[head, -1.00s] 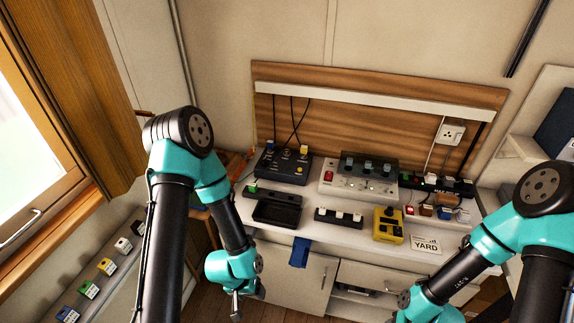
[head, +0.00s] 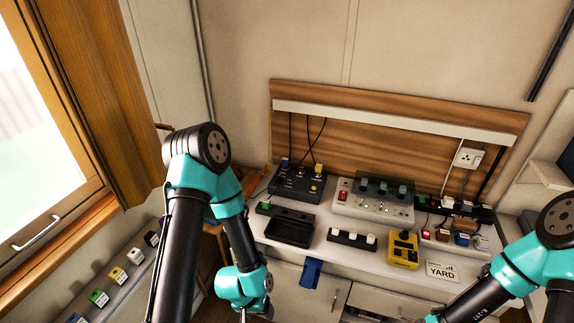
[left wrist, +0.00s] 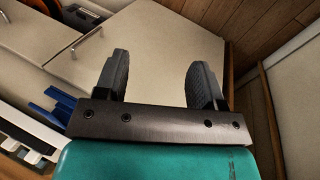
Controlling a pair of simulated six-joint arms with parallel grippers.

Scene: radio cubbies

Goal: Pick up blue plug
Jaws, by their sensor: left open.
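Two small blue pieces could be the blue plug, and I cannot tell which it is. One blue piece (head: 461,239) sits in the row of small coloured blocks at the right of the counter. Another blue piece (head: 285,162) stands on the black console at the back left. My left gripper (head: 243,315) hangs low in front of the counter, well apart from both, partly cut off by the bottom edge. In the left wrist view its two dark fingers (left wrist: 153,80) are spread and empty. My right arm enters from the right; its gripper is out of frame.
A blue holder (head: 311,272) hangs on the counter's front edge. A black tray (head: 289,232), a yellow device (head: 403,250), a grey panel (head: 373,203) and a YARD card (head: 442,271) crowd the counter. Several coloured blocks line the window-side shelf (head: 106,290).

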